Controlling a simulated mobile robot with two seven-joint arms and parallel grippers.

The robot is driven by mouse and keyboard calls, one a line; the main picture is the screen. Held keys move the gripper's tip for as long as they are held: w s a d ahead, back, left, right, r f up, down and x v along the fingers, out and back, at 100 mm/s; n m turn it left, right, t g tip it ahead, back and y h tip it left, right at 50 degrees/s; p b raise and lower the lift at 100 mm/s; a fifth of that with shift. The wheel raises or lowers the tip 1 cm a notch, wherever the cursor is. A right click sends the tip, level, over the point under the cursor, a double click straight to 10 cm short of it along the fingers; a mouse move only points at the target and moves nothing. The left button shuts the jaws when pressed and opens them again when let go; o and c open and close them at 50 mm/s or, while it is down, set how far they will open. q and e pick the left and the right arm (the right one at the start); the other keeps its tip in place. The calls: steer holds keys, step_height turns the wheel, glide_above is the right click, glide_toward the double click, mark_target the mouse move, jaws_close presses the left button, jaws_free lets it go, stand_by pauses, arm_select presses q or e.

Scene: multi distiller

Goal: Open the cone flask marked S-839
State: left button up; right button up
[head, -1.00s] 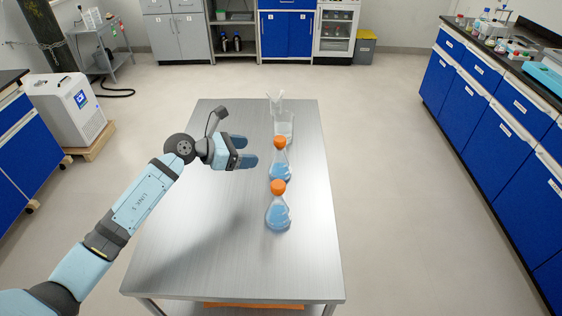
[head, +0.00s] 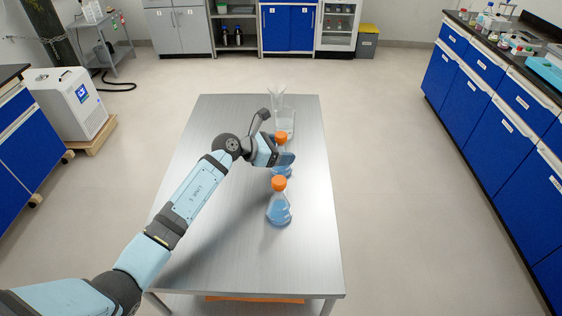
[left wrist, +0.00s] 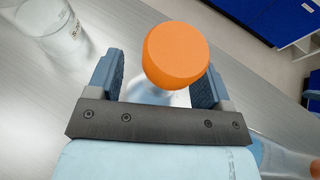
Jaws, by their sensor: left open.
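Two cone flasks with orange caps and blue liquid stand upright on the metal table (head: 215,255). The nearer flask (head: 279,210) stands apart from my gripper. The farther flask (head: 282,172) is partly hidden by my left gripper (head: 284,150). In the left wrist view, an orange cap (left wrist: 176,55) sits between the two open fingers of my left gripper (left wrist: 160,85). No contact shows clearly. I cannot read a mark S-839 on either flask. My right gripper is not in view.
A clear beaker (head: 284,121) with pale items in it stands behind the flasks; a glass vessel (left wrist: 62,35) also shows in the left wrist view. The table's left and front parts are clear. Blue cabinets (head: 500,120) line the right side.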

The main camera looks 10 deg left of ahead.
mark_target(281, 134)
arm_select(q)
steer(key=c, duration=1)
steer(key=shift+r, duration=0.2)
steer(key=shift+c, duration=0.2)
step_height(281, 134, up, 20)
steer(key=shift+f, duration=0.15)
